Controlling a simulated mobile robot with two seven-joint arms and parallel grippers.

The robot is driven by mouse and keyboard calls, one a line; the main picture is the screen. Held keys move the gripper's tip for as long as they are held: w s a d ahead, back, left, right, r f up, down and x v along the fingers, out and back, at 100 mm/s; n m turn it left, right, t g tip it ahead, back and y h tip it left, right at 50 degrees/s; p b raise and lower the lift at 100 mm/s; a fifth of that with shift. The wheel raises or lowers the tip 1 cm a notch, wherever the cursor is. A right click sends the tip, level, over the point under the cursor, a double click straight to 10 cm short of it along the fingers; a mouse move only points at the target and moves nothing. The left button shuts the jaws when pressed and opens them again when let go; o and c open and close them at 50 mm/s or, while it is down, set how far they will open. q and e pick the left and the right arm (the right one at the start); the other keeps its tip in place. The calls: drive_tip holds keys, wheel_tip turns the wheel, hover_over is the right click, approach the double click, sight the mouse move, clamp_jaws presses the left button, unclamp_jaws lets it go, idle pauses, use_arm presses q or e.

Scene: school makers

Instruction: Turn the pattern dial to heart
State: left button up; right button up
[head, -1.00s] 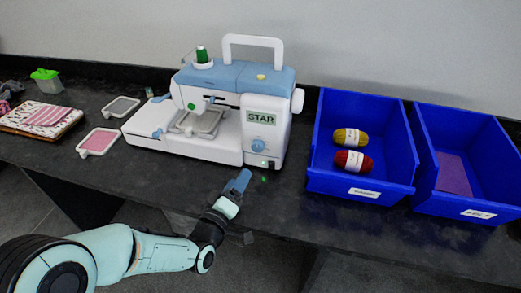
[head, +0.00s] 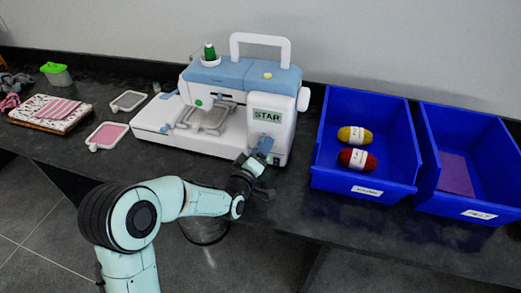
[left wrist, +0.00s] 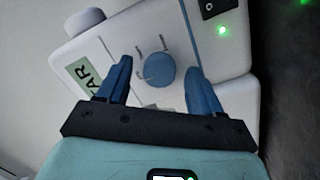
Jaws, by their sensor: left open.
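The white and blue sewing machine (head: 215,74) stands on the dark counter. Its display (head: 267,115) reads STAR, and part of it shows in the left wrist view (left wrist: 88,74). The round blue pattern dial (left wrist: 159,68) is on the front panel below the display. In the left wrist view, my left gripper (left wrist: 160,75) is open, with one blue finger on each side of the dial. Gaps show between the fingers and the dial. In the head view, the left gripper (head: 258,158) hides most of the dial. My right gripper is not in view.
A blue bin (head: 343,178) with yellow and red yarn stands right of the machine, beside another blue bin (head: 466,203) holding a purple sheet. Hoops and folded cloth (head: 58,110) lie to the left. A green light (left wrist: 222,30) glows near a black switch (left wrist: 212,8).

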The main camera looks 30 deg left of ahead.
use_arm(q)
drive_tip(key=shift+c, duration=0.3)
drive_tip(key=c, duration=1)
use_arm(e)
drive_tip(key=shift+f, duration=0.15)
use_arm(q)
drive_tip(key=shift+r+m+g+y+b, duration=0.2)
drive_tip(key=shift+m+b, duration=0.75)
drive_tip(key=shift+m, duration=1.75)
drive_tip(key=shift+f+m+g+y+b, duration=0.15)
drive_tip(key=shift+m+g+b, duration=0.55)
drive_tip(key=shift+m, duration=2)
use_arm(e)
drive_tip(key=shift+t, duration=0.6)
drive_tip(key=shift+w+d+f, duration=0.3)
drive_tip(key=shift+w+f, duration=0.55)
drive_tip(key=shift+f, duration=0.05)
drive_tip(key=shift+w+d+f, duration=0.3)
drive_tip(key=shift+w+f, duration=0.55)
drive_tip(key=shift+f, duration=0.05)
use_arm(q)
drive_tip(key=shift+m+t, duration=0.3)
